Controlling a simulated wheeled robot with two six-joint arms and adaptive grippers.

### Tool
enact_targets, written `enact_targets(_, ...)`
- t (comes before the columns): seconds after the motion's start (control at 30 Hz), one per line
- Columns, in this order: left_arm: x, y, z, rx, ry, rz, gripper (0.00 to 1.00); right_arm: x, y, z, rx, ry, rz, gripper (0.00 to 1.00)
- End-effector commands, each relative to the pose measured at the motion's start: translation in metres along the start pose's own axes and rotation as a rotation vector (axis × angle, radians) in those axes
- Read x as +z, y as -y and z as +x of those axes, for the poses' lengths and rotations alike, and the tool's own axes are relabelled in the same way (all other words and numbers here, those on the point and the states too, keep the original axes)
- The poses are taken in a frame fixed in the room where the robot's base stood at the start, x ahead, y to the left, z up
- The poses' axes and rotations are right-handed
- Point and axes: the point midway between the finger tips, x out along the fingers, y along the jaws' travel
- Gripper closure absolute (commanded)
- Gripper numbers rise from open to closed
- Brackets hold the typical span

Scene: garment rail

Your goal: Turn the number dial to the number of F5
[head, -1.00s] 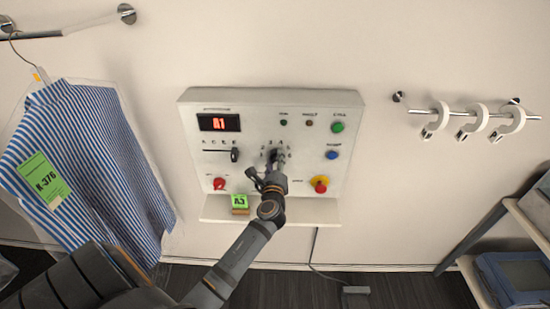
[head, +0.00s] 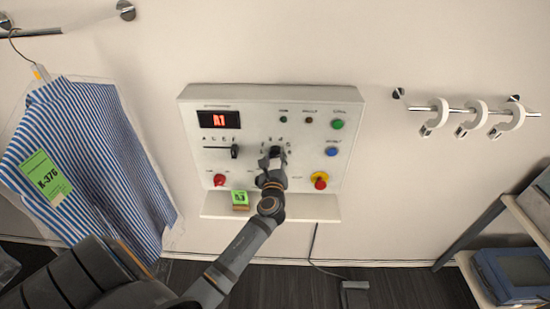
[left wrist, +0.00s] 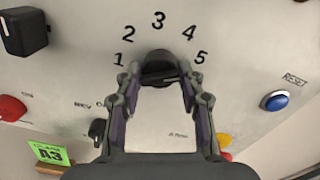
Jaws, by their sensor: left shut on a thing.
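A white control panel (head: 250,178) is on the wall in the head view. Its black number dial (left wrist: 158,66) sits below the printed numbers 1 to 5 in the left wrist view. My left gripper (left wrist: 160,80) is shut on the dial, with one finger on each side. In the head view the left gripper (head: 274,160) covers most of the dial. The dial's pointer direction is hard to tell. A red display (head: 219,121) reads A1. A green card (head: 240,198) on the ledge reads A3 in the left wrist view (left wrist: 47,152).
A black letter slider (head: 235,152), a red knob (head: 219,180), a green button (head: 338,124), a blue button (head: 332,152) and a red-yellow stop button (head: 320,181) surround the dial. A striped shirt (head: 90,165) hangs at left; white hooks (head: 474,118) hang at right.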

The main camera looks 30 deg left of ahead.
Motion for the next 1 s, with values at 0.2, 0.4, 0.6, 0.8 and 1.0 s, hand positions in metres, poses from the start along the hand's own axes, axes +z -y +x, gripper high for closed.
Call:
enact_targets(0.2, -0.001, 0.000, 0.000, 0.001, -0.001, 0.001, 0.93, 0.000, 0.000, 0.000, 0.000, 0.000, 0.000, 0.60)
enact_targets(0.4, -0.001, 0.000, 0.000, 0.001, -0.001, 0.001, 0.53, 0.000, 0.001, 0.000, -0.001, 0.000, 0.000, 0.60)
enact_targets(0.6, 0.000, 0.000, 0.000, 0.000, -0.001, 0.000, 0.40, 0.000, 0.002, 0.000, -0.002, 0.000, 0.001, 0.60)
enact_targets(0.8, 0.000, 0.000, -0.001, 0.000, -0.001, 0.000, 0.40, 0.000, 0.001, 0.000, -0.002, 0.001, 0.001, 0.60)
enact_targets(1.0, -0.002, -0.001, -0.029, 0.001, -0.004, -0.002, 0.40, 0.000, 0.001, 0.000, -0.001, 0.000, 0.001, 0.60)
